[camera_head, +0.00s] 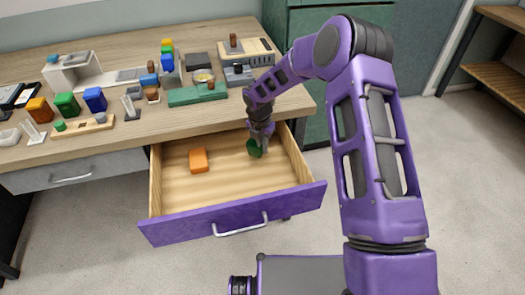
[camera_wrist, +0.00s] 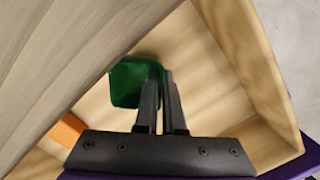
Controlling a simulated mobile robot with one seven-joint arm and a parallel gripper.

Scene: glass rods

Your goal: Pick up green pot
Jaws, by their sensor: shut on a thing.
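The green pot (camera_head: 254,149) is in the open drawer, toward its back right. My gripper (camera_head: 262,139) reaches down into the drawer at the pot. In the wrist view the fingers (camera_wrist: 164,75) are close together, shut on the right side of the green pot (camera_wrist: 130,86). Most of the pot lies left of the fingers. I cannot tell whether the pot touches the drawer floor.
The open wooden drawer (camera_head: 177,180) has a purple front (camera_head: 240,212). An orange block (camera_head: 198,160) lies in its left part. The worktop (camera_head: 215,120) above holds several blocks and devices. The drawer's front middle is clear.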

